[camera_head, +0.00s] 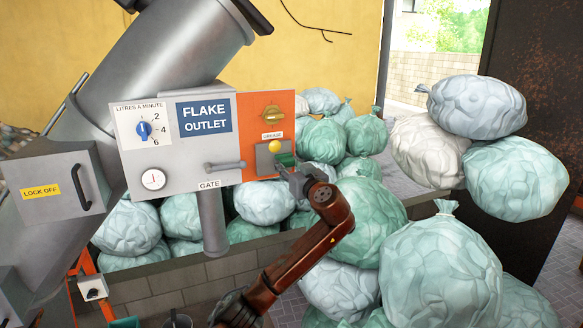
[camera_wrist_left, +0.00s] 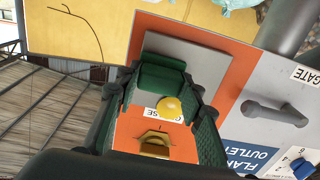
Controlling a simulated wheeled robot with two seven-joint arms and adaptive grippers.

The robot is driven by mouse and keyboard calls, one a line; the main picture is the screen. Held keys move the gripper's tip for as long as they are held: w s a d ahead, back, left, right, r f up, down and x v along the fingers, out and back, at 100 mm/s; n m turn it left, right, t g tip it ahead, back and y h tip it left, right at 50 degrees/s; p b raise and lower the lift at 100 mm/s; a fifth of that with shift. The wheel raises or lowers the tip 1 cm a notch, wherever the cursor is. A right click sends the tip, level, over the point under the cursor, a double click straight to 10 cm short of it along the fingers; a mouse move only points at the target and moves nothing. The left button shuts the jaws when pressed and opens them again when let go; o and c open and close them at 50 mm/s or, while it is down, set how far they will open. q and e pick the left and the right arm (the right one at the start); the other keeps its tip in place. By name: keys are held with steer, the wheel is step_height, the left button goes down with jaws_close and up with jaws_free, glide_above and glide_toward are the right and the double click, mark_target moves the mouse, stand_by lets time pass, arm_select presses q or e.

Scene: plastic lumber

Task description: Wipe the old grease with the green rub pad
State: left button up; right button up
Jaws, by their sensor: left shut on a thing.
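The old grease shows as a round yellow blob (camera_head: 275,146) at the top of a dark grey plate, under the GREASE label on the orange panel. It also shows in the left wrist view (camera_wrist_left: 168,107). My left gripper (camera_head: 287,166) is shut on the green rub pad (camera_head: 287,158), in front of the plate's lower right part. In the left wrist view the pad (camera_wrist_left: 162,76) sits between the fingertips, close to the blob. I cannot tell whether the pad touches the plate. My right gripper is not in view.
Above the GREASE label is a brass knob (camera_head: 273,113). The GATE handle (camera_head: 225,165) sticks out left of the plate. Stuffed bags (camera_head: 372,215) crowd behind and right of my left arm. A low block wall (camera_head: 195,285) stands below the panel.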

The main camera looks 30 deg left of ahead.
arm_select(q)
steer(key=s+a+b, duration=0.2)
steer(key=s+a, duration=0.1)
steer(key=s, duration=0.1)
steer(key=shift+a, duration=0.25)
steer(key=shift+s+a+b, duration=0.35)
steer(key=shift+s+a, duration=0.25)
steer(key=shift+s, duration=0.15)
steer(key=shift+d, duration=0.1)
steer(key=shift+b+v, duration=0.55)
steer(key=shift+v, duration=2.4)
steer(key=shift+v, duration=1.5)
